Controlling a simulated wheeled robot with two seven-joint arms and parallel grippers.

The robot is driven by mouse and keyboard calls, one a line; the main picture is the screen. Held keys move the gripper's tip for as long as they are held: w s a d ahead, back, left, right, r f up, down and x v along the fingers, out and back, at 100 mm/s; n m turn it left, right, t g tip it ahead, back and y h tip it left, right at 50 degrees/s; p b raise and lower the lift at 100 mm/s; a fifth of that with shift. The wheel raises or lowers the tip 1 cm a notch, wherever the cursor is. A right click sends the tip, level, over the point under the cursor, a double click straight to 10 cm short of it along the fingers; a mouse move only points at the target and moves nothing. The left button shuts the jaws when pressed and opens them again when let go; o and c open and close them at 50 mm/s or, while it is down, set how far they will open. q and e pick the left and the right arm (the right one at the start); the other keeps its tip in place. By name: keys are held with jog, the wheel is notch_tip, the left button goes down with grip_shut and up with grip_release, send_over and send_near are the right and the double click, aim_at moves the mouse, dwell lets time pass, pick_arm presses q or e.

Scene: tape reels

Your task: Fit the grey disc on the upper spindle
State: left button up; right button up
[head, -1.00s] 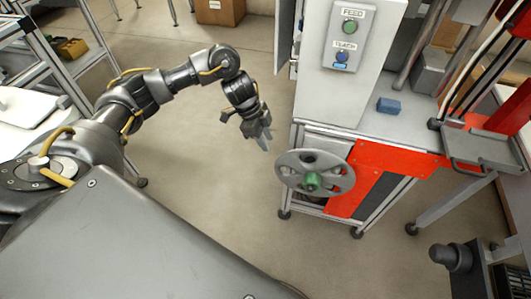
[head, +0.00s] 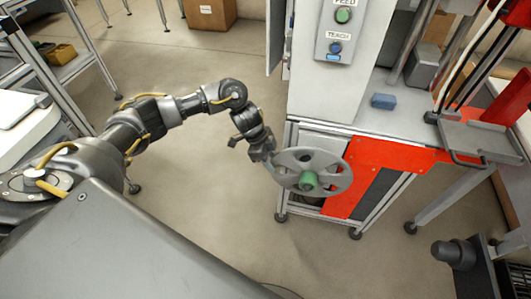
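The grey disc (head: 318,160) is a flat reel with cut-out openings, at the front of the machine's lower cabinet. A green hub (head: 308,181) shows at its middle. My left gripper (head: 268,160) is at the disc's left rim, with its fingers pointing down and right. Its fingertips overlap the rim in the head view. I cannot tell whether they are open, shut or gripping the rim. I cannot make out an upper spindle, and whatever is behind the disc is hidden.
The white control column (head: 335,85) with FEED and TEACH buttons rises above the disc. A red panel (head: 362,160) is at the disc's right. A blue block (head: 383,101) lies on the machine top. A shelf rack (head: 82,62) stands at left. The floor between is clear.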

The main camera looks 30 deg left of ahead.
pick_arm(q)
jog(key=shift+d+f, duration=0.25)
jog(key=shift+f, duration=0.35)
grip_shut()
jog(key=shift+w, duration=0.1)
